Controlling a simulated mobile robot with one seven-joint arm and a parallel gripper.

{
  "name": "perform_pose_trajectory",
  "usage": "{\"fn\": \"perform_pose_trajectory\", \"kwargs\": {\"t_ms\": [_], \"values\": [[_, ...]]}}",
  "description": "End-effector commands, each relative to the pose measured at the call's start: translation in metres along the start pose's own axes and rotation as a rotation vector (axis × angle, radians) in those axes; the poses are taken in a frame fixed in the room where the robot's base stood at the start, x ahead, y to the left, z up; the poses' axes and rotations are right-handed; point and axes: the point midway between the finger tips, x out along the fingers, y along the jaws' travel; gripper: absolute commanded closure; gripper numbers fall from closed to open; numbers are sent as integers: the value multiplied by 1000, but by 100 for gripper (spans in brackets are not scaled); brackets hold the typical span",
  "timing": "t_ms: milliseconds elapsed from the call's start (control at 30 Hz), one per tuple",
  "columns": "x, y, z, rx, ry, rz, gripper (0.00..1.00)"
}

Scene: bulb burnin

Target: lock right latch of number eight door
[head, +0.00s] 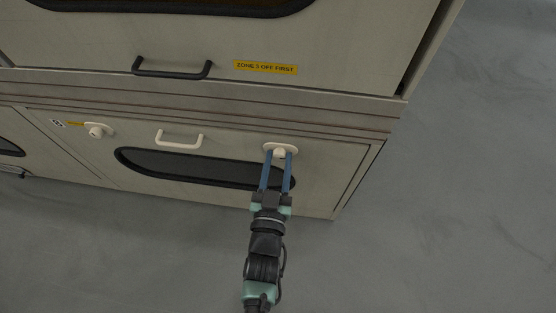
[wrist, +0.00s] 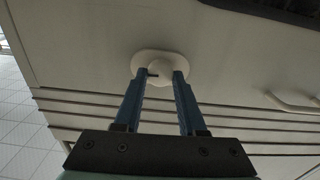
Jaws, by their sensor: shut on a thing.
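The lower door (head: 225,187) has a white handle in its upper middle, a dark oval window and a white round latch near each side. The right latch (head: 281,147) sits at the door's upper right. My gripper (head: 278,152) reaches up to it with its two blue fingers on either side of the knob, shut on it. In the wrist view the latch (wrist: 160,62) shows as a white knob on an oval plate, with a small dark mark on it, between the fingertips (wrist: 160,72). The left latch (head: 96,131) is free. A small plate at the door's upper left is too small to read.
An upper door with a black handle (head: 172,70) and a yellow label (head: 265,68) reading "ZONE 3 OFF FIRST" is above. Ledges (head: 230,107) run between the doors. Grey floor (head: 460,210) is clear to the right and below.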

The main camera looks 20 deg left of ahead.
Motion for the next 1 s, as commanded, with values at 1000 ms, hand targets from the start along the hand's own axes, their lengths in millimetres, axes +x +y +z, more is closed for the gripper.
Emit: {"fn": "perform_pose_trajectory", "kwargs": {"t_ms": [1000], "values": [[0, 1, 3, -849, -1, 2, 100]]}}
